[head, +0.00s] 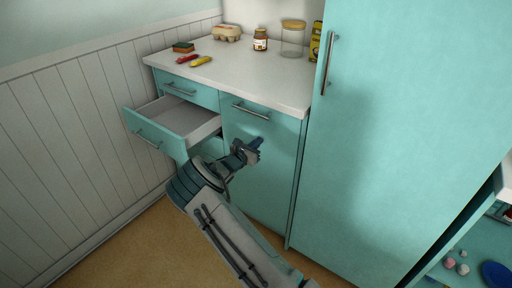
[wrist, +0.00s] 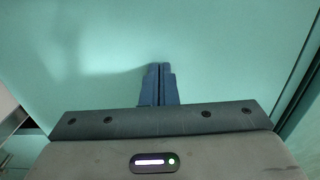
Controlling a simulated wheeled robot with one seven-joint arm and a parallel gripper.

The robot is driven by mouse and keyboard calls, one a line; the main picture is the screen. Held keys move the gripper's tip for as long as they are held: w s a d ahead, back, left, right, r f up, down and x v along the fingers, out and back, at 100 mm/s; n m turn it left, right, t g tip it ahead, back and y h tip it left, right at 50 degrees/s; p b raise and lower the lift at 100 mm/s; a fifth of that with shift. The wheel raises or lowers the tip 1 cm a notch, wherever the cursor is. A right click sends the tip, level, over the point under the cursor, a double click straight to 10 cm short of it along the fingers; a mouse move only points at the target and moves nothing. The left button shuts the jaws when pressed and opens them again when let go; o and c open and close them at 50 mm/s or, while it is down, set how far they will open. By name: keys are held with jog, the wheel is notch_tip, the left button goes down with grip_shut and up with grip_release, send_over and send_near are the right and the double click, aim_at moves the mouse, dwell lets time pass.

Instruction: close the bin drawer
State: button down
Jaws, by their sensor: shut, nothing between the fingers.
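One drawer (head: 150,128) in the left column of the counter unit is pulled well out, and its pale inside looks empty. To its right is a tall teal front (head: 268,170) with a bar handle (head: 251,111) near its top. It looks shut or nearly so; I cannot tell if a small gap remains. No label shows which is the bin drawer. My gripper (head: 258,142) is shut and empty, in front of the tall front below its handle. In the wrist view its fingertips (wrist: 160,67) point at a plain teal surface; contact is unclear.
A shut drawer (head: 190,93) sits above the open one. The countertop (head: 225,70) holds an egg carton (head: 227,33), jars, a sponge and small items. A tall teal door (head: 400,130) stands right. Open shelves (head: 470,260) are at lower right. Floor (head: 130,245) at left is clear.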

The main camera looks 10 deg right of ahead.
jog(key=shift+w+d+r, duration=0.15)
jog(key=shift+d+r, duration=0.1)
jog(key=shift+d, duration=0.1)
jog(key=shift+a, duration=0.1)
jog(key=p+v, duration=0.1)
jog(key=v, duration=1.4)
jog(key=s+d+r+m+g+y+p, duration=0.3)
jog(key=s+d+r+m+g+p, duration=0.3)
jog(key=s+d+r+m+g, duration=0.7)
jog(key=s+r+m+t+y+p, duration=0.1)
jog(key=s+r+m+y+p, duration=0.2)
jog(key=s, duration=1)
jog(key=s+a+r+m+t+y+p, duration=0.1)
jog(key=s+r+m+t+y+p, duration=0.1)
jog(key=s+r+m+y, duration=0.4)
jog(key=s+r+m+p, duration=0.1)
jog(key=s+r+m, duration=0.4)
jog(key=s+r, duration=0.2)
notch_tip(320, 180, up, 3)
jog(key=shift+a+f+y+p, duration=0.1)
jog(key=shift+a+y+p, duration=0.2)
jog(key=shift+y, duration=0.1)
